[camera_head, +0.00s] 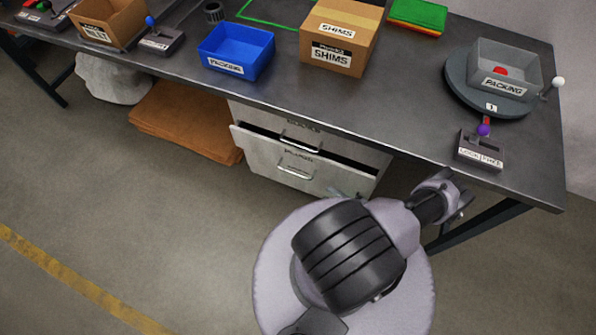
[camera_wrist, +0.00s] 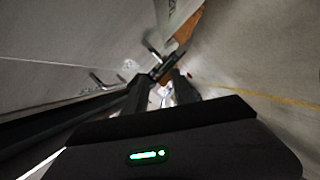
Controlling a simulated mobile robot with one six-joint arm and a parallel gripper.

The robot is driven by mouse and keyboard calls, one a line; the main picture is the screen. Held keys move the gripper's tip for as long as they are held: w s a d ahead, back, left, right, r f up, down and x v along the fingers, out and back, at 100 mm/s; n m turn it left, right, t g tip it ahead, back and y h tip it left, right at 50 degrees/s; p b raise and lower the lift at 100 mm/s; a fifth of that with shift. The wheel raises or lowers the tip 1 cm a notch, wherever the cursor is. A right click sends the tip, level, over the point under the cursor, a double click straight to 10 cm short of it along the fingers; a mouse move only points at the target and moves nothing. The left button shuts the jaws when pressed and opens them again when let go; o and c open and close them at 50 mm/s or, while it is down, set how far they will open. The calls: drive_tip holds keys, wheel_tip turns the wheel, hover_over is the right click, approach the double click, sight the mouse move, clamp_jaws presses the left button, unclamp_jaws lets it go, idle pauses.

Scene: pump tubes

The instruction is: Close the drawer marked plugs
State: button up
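The drawer unit under the bench has two fronts with bar handles. The lower drawer (camera_head: 262,152) stands pulled out, with a dark gap above its front. Its label is too small to read for certain, but may say plugs. The upper drawer (camera_head: 262,118) sits further back, its label also unclear. In the wrist view, a bar handle (camera_wrist: 152,49) stands just beyond the fingertips, and another handle (camera_wrist: 97,80) is to the left. My gripper (camera_wrist: 167,76) appears partly open, with a narrow gap between its fingers and nothing clearly held. In the head view my arm mostly hides it.
The bench (camera_head: 400,115) carries a blue bin (camera_head: 237,50), a shims box (camera_head: 340,38), a turntable (camera_head: 470,92) with a grey bin (camera_head: 505,70), and a lever box (camera_head: 480,150). The floor in front is clear.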

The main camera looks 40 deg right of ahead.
sight(297, 174)
drive_tip(key=b+x, duration=0.1)
drive_tip(key=x, duration=0.4)
drive_tip(key=b+x, duration=0.1)
drive_tip(key=x, duration=0.4)
drive_tip(key=b+x, duration=0.1)
drive_tip(key=x, duration=0.4)
drive_tip(key=shift+w+a, duration=0.25)
drive_tip(key=shift+w+f, duration=0.1)
drive_tip(key=shift+w, duration=0.4)
clamp_jaws()
